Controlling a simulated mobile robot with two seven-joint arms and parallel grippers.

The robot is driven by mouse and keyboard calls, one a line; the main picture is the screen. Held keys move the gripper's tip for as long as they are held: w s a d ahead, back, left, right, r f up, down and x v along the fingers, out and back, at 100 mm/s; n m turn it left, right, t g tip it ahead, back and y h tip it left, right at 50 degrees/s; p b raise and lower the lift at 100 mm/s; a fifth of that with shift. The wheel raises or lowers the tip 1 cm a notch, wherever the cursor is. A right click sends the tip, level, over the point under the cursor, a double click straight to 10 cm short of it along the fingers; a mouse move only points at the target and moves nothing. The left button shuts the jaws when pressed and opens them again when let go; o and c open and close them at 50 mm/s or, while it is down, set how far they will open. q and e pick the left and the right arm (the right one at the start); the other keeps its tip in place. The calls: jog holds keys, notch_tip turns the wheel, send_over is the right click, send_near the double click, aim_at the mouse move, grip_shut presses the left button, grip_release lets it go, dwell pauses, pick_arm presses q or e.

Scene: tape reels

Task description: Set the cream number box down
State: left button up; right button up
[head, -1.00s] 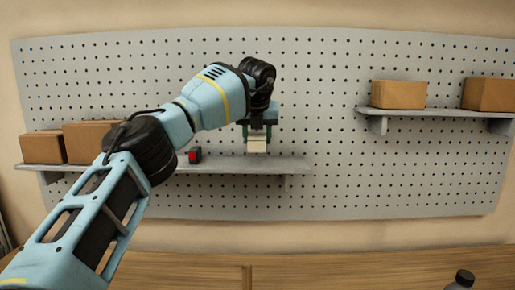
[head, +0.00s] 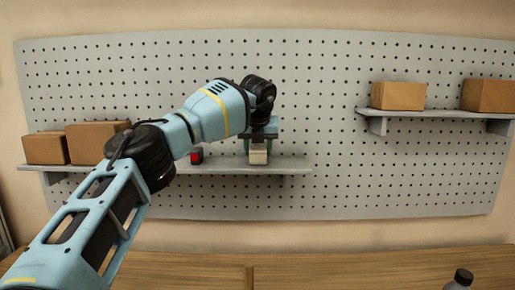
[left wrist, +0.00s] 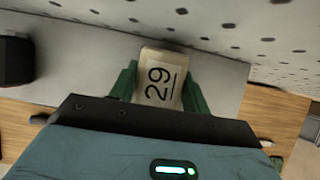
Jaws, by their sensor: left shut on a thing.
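The cream number box (head: 258,156) is between the fingers of my left gripper (head: 258,146), at the right part of the left shelf (head: 230,167). In the left wrist view the cream number box (left wrist: 160,78) shows "29" underlined on its face. The green fingers of my left gripper (left wrist: 162,88) are shut on its two sides. The box's lower end is at the level of the shelf top; I cannot tell whether it touches. My right gripper is not in view.
A red and black item (head: 196,155) stands on the same shelf, left of the box. Two cardboard boxes (head: 97,141) are at the shelf's left end. A right shelf (head: 440,114) holds two more boxes. Shelf space right of the cream box is clear.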

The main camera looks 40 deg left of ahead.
pick_arm(q)
jog(key=o, duration=1.1)
jog(key=v, duration=1.2)
jog(key=shift+r, duration=0.1)
